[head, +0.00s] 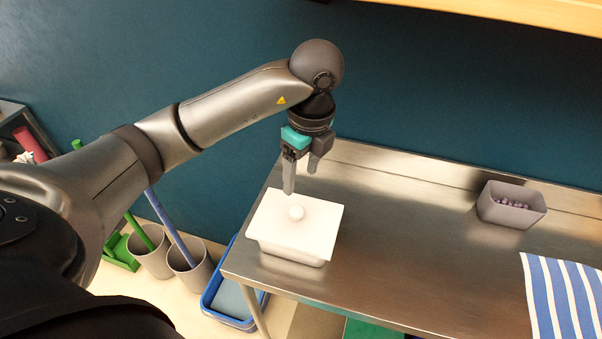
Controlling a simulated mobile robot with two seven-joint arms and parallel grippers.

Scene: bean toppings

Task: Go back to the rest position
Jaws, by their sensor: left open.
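My left arm comes in from the left of the head view and bends down over the table. Its gripper (300,178) is open and empty, pointing down above the back part of a white lidded container (290,252). My right gripper is not in the view.
The steel table (400,240) is clear between the white container and a grey bin (492,214) of dark beans at right. A blue-striped cloth (560,300) lies at front right. Grey buckets (190,275) and blue trays (225,302) stand on the floor at left. A wall is behind.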

